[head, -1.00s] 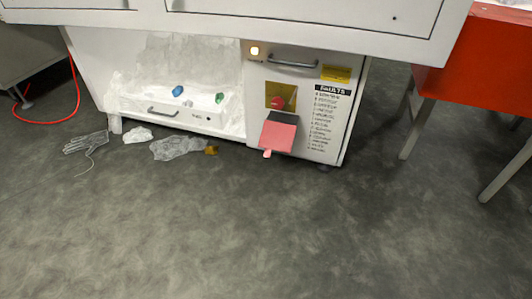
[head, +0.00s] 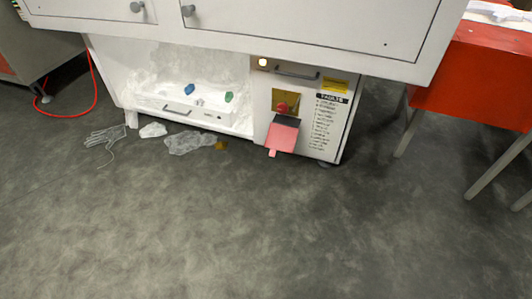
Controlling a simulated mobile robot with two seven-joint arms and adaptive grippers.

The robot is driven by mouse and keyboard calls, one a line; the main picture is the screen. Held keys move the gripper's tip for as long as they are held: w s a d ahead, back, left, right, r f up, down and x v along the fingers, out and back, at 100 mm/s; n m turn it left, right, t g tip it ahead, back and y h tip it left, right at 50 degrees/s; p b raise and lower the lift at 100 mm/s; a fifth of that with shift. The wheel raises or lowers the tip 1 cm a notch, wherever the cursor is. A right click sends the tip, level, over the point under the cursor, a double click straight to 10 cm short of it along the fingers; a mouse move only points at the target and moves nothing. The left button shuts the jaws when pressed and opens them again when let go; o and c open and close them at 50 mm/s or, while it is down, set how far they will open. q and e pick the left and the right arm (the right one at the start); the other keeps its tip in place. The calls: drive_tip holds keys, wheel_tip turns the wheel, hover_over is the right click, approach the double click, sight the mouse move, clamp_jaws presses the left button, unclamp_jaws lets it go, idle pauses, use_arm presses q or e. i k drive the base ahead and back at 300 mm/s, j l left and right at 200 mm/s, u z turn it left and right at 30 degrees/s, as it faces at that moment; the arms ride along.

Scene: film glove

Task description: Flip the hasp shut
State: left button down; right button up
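A pink-red flap (head: 283,138) with a dark upper band and a small tab at its lower end hangs on the front of the white cabinet door; it looks like the hasp. Just above it is a brass-yellow plate (head: 293,97) with a red round knob (head: 282,107) on it. The flap hangs down and slants outward, below the plate. Whether it is latched is too small to tell. Neither of my grippers is in view.
An open white drawer (head: 205,121) holds crumpled film with a blue and a green piece. A glove (head: 106,135), clear film (head: 190,143) and a brown scrap (head: 221,144) lie on the floor. A red table (head: 470,85) stands right. The floor in front is clear.

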sight(280, 137)
drive_tip(key=i+j+z, duration=0.3)
drive_tip(key=i+j, duration=0.15)
drive_tip(key=j, duration=0.15)
drive_tip(key=i+j+z, duration=0.35)
drive_tip(key=j, duration=0.3)
drive_tip(key=i+j+z, duration=0.15)
drive_tip(key=j, duration=0.25)
drive_tip(key=i+j+z, duration=0.15)
drive_tip(key=j, duration=0.25)
drive_tip(key=i+j+z, duration=0.15)
drive_tip(key=j, duration=0.25)
drive_tip(key=k, duration=0.05)
